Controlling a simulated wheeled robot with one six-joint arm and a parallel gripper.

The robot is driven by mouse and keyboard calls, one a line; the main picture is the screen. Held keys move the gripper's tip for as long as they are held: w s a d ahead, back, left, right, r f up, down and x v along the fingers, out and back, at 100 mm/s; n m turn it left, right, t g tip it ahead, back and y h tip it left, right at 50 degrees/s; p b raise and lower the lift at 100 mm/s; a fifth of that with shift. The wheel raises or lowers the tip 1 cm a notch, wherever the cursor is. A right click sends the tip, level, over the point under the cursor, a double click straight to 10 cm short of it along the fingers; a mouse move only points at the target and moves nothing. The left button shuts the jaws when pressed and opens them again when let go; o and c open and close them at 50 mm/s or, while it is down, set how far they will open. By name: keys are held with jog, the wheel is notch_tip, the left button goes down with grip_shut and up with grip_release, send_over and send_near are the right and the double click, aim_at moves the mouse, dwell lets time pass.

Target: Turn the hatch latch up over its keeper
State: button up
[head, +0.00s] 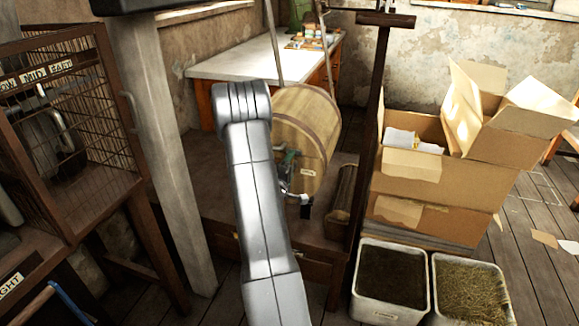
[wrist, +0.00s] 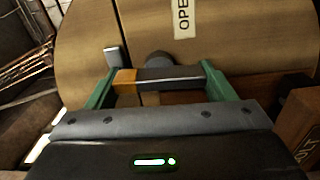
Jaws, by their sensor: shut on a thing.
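The hatch is in the round wooden end of a barrel (head: 318,128), which also fills the upper wrist view (wrist: 220,50). The latch (wrist: 172,76) is a dark bar with an orange end at its left, lying roughly level across the picture. A round dark knob (wrist: 158,59) shows just behind it. A small grey metal piece (wrist: 114,56), possibly the keeper, stands up and left of the orange end. My gripper (wrist: 160,80) has its green fingers shut on the latch, one at each end. In the head view my gripper (head: 287,166) is at the barrel's front, partly behind my arm.
A white label reading "OPE…" (wrist: 183,18) is on the barrel above the latch. A wooden box (wrist: 302,125) stands close at right. A grey post (head: 160,150) and wire cage (head: 75,110) stand left, cardboard boxes (head: 430,180) and two bins (head: 392,285) right.

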jog(key=shift+n, duration=0.4)
jog(key=o, duration=1)
jog(key=v, duration=1.4)
jog(key=shift+p, duration=0.3)
jog(key=shift+w, duration=0.1)
jog(key=x, duration=1.3)
jog(key=shift+w+d+b, duration=0.15)
jog(key=shift+w+b, duration=0.15)
jog(key=shift+w, duration=0.1)
